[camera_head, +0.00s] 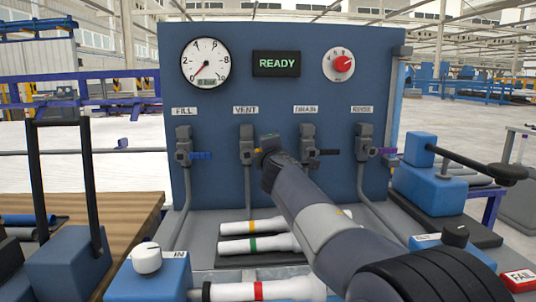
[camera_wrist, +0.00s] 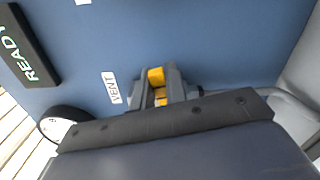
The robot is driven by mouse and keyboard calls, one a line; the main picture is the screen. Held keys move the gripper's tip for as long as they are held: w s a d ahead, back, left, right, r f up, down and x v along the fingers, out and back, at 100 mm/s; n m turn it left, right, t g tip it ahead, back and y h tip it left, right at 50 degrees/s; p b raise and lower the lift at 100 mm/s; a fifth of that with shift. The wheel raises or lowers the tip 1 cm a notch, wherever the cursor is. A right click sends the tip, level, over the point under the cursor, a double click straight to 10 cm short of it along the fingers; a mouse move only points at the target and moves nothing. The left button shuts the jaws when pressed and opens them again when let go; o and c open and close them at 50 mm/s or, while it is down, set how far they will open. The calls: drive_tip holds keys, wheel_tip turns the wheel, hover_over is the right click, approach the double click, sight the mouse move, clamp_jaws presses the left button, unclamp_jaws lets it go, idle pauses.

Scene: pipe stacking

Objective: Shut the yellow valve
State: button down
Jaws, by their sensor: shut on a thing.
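The yellow valve's handle (camera_wrist: 156,77) shows between my gripper's fingers in the wrist view. The valve's grey body (camera_head: 247,150) is on the blue panel under the VENT label (camera_head: 245,110). My gripper (camera_head: 268,147) reaches up to the panel from the lower right, just right of that body, and is shut on the handle. It also shows in the wrist view (camera_wrist: 159,92). My gripper and arm hide most of the handle in the head view, so I cannot tell its exact angle there.
The FILL valve (camera_head: 184,150) has a blue handle, the DRAIN valve (camera_head: 308,150) a dark one, the RINSE valve (camera_head: 363,150) a purple one. A gauge (camera_head: 205,62), READY display (camera_head: 276,63) and red dial (camera_head: 343,64) sit above. White pipes (camera_head: 250,244) lie below.

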drive_tip(key=shift+f+m+b, duration=0.75)
drive_tip(key=shift+m+b, duration=0.25)
drive_tip(key=shift+m, duration=0.3)
drive_tip(key=shift+f, duration=0.1)
drive_tip(key=c, duration=1.4)
unclamp_jaws()
drive_tip(key=shift+c, duration=0.2)
drive_tip(key=shift+s, duration=0.1)
drive_tip(key=s+b, duration=0.1)
drive_tip(key=s, duration=0.9)
drive_tip(key=shift+s+b, duration=0.3)
drive_tip(key=shift+b, duration=0.1)
drive_tip(key=w+p, duration=0.1)
drive_tip(key=w, duration=1)
drive_tip(key=shift+p, duration=0.4)
